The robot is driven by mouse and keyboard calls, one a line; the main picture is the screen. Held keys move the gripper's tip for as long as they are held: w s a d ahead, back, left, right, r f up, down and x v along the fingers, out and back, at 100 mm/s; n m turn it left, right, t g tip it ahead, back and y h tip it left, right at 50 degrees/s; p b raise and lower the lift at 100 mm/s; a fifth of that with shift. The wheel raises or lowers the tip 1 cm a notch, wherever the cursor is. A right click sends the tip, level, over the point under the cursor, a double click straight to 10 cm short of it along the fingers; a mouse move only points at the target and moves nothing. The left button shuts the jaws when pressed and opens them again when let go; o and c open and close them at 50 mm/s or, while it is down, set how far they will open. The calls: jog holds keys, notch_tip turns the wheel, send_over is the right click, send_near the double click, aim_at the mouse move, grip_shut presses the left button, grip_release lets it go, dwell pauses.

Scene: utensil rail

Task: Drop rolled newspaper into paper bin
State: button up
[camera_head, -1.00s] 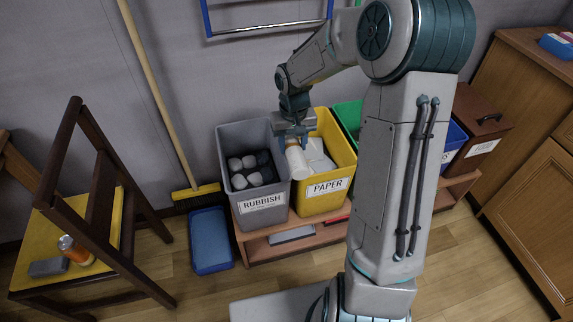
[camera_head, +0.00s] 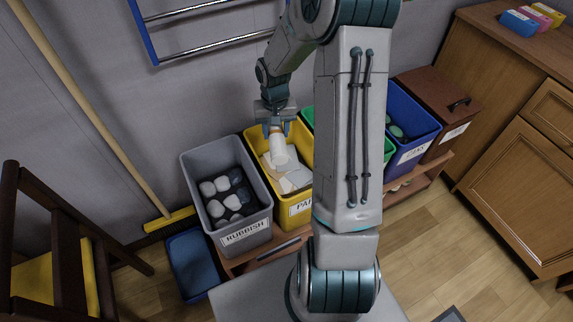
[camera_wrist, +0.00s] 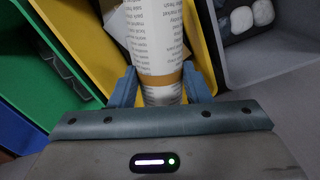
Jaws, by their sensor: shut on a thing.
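The rolled newspaper (camera_head: 277,147) is a white tube; the wrist view shows printed text and a tan band on the roll (camera_wrist: 152,38). My gripper (camera_head: 275,126) is shut on it near one end, and the blue fingers (camera_wrist: 162,84) press on both sides of it. The roll hangs down over the yellow paper bin (camera_head: 294,209), with its lower end at or inside the bin's opening. I cannot tell whether it touches the paper sheets (camera_head: 296,178) in the bin. The bin's label is partly hidden by my arm.
The grey rubbish bin (camera_head: 247,236) with dark and pale lumps stands left of the paper bin. A green bin (camera_head: 308,117), a blue bin (camera_head: 411,155) and a brown lidded box (camera_head: 437,106) stand to the right. A rail (camera_head: 215,43) hangs on the wall above.

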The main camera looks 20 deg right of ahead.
jog(key=s+d+f+m+b, duration=0.2)
jog(key=d+f+b, duration=0.1)
jog(key=d+f, duration=0.2)
notch_tip(320, 180, down, 2)
jog(key=shift+d+f, duration=0.1)
jog(key=shift+d, duration=0.05)
jog(key=shift+s, duration=0.1)
jog(key=o, duration=1.1)
notch_tip(320, 180, up, 14)
jog(key=p, duration=0.2)
jog(key=shift+f, duration=0.1)
